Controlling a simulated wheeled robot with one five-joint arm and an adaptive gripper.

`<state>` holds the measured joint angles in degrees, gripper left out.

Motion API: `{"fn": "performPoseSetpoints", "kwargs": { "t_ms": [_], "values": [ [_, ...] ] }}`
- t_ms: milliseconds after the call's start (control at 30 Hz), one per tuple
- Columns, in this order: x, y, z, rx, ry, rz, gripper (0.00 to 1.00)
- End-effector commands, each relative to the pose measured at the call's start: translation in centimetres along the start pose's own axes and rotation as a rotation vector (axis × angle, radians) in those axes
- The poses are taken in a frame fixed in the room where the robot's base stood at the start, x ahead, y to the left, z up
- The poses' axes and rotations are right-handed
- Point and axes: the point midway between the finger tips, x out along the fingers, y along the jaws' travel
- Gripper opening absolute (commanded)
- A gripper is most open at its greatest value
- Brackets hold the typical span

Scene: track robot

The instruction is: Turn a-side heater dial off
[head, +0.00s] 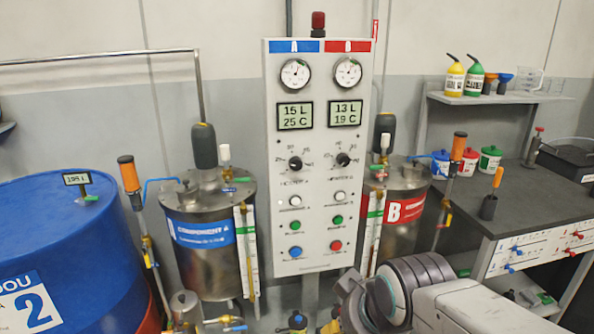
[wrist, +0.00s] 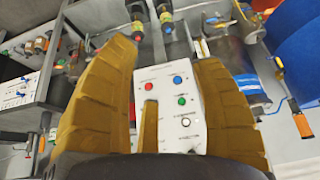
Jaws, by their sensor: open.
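The grey control panel (head: 318,180) has a blue A header (head: 297,46) on the left and a red B header on the right. The A-side heater dial (head: 295,163) is a black knob below the A display, which reads 15 L and 25 C. The B-side dial (head: 343,160) is beside it. In the wrist view the panel (wrist: 170,110) appears upside down between the yellow-brown fingers of my gripper (wrist: 163,57), which are open and apart. The A-side white (wrist: 186,122), green and blue buttons show there; the A dial does not. The head view does not show my fingers.
A blue drum (head: 60,230) and steel component A tank (head: 205,270) stand left of the panel. Component B tank (head: 405,195) stands right, near a grey bench (head: 545,205). My arm occupies the lower right. Pipes and valves flank the panel.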

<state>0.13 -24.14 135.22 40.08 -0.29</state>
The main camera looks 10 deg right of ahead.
Motion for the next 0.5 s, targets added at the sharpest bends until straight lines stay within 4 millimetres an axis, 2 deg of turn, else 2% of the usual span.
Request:
{"fn": "performPoseSetpoints", "kwargs": {
  "t_ms": [33,100,300,400,500],
  "values": [
    [1.8,0.0,-2.8,0.000,0.065,0.000,0.59],
    [3.3,0.0,-7.7,0.001,0.177,0.000,0.59],
    [7.0,0.0,-21.1,0.002,0.514,0.001,0.59],
    [8.3,0.0,-26.5,0.002,0.667,0.001,0.59],
    [9.2,0.0,-30.6,0.002,0.798,0.001,0.59]
  ]
}}
